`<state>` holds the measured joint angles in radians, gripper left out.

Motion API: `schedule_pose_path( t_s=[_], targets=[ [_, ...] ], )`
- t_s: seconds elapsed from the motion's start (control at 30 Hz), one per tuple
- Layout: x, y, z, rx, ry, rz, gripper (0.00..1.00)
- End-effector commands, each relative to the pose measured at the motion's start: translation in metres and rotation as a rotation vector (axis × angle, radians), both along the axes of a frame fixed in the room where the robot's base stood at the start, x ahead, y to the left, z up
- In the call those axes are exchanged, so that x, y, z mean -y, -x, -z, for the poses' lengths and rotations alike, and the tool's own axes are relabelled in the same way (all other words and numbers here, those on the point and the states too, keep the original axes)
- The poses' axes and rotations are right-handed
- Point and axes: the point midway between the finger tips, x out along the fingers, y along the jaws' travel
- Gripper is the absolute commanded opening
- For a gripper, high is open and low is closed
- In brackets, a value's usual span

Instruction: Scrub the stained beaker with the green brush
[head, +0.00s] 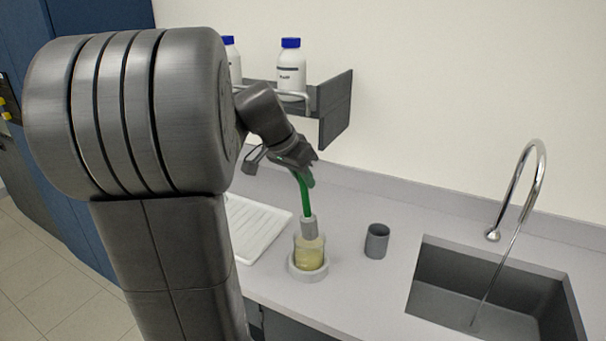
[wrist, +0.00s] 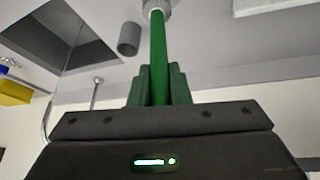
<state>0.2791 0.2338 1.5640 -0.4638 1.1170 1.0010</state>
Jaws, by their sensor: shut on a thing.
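My gripper (head: 306,171) is shut on the green brush (head: 305,198) above the counter. The wrist view shows the gripper's fingers (wrist: 157,85) closed around the brush's green handle (wrist: 157,45). The brush points down, and its grey head (head: 309,228) is at the mouth of the beaker. The beaker (head: 309,253) is clear glass with a yellowish-brown stain low on it. It stands upright in a round light-grey holder (head: 294,270). How deep the brush's lower end reaches into the beaker is hard to tell.
A grey cup (head: 377,241) stands right of the beaker. A sink (head: 440,290) with a running tap (head: 541,165) lies further right. A white ribbed drainboard (head: 262,226) is at left. A wall shelf (head: 335,105) with blue-capped bottles (head: 291,72) hangs behind my gripper.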

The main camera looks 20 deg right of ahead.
Motion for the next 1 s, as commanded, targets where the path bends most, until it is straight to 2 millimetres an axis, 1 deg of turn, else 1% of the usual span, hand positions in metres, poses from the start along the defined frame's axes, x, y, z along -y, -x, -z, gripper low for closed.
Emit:
schedule_pose_path(
  t_s=[0.03, 0.7, 0.83, 1.0],
  targets=[
    [0.0, 0.0, 0.01, 0.0, 0.0, 0.0, 0.0],
    [0.0, 0.0, 0.077, 0.0, 0.0, 0.0, 0.0],
    [0.0, 0.0, 0.088, -0.001, 0.0, 0.0, 0.0],
    [0.0, 0.0, 0.095, 0.0, 0.0, 0.0, 0.0]
  ],
)
